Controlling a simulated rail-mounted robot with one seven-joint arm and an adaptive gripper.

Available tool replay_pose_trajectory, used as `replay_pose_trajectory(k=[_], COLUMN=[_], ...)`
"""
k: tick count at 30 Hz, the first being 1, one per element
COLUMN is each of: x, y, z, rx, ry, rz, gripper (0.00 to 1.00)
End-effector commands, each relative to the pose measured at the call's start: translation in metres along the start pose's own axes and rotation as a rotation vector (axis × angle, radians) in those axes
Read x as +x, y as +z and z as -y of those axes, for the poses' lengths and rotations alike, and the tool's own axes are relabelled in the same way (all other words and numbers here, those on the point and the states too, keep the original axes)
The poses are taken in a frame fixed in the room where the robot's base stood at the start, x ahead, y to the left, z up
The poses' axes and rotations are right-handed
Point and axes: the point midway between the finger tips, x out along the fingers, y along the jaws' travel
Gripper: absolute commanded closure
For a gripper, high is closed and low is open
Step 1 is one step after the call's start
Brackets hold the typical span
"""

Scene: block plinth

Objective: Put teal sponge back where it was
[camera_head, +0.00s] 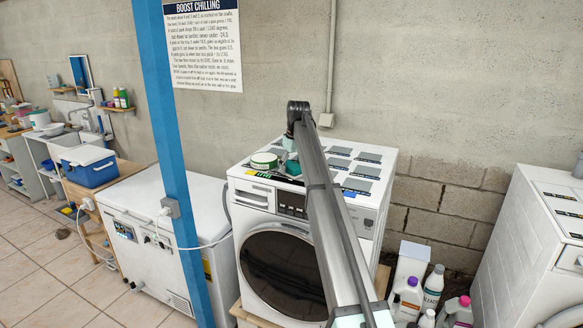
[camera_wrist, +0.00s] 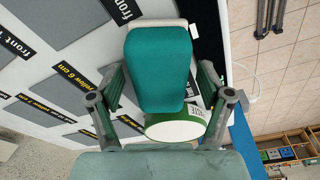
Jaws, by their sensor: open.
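The teal sponge (camera_wrist: 158,70) lies between the two spread fingers of my gripper (camera_wrist: 160,82) in the wrist view, with a gap on each side. A pale edge shows at its far end. In the head view the sponge (camera_head: 292,167) is small and partly covered by my arm, on top of the white washing machine. My gripper is open; its height above the sponge is hard to tell. In the head view this container (camera_head: 264,161) sits left of the sponge.
Grey pads (camera_wrist: 84,44) with black labels, such as "front" and "yellow 6 cm", cover the washing machine top (camera_head: 318,143). A blue post (camera_head: 176,150) and a white chest freezer (camera_head: 165,215) stand left. Bottles (camera_head: 433,285) stand on the right.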

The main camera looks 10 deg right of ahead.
Motion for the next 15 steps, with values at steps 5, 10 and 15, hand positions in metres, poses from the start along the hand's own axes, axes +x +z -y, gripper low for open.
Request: replay_pose_trajectory(k=[5,10,15], x=[-0.014,-0.043,-0.077], y=[-0.001,-0.001,-0.001], z=[-0.001,-0.002,-0.002], rx=[0.0,0.0,0.0], ry=[0.001,0.002,0.001], rz=[-0.001,-0.003,-0.002], gripper=[0.22,0.22,0.22])
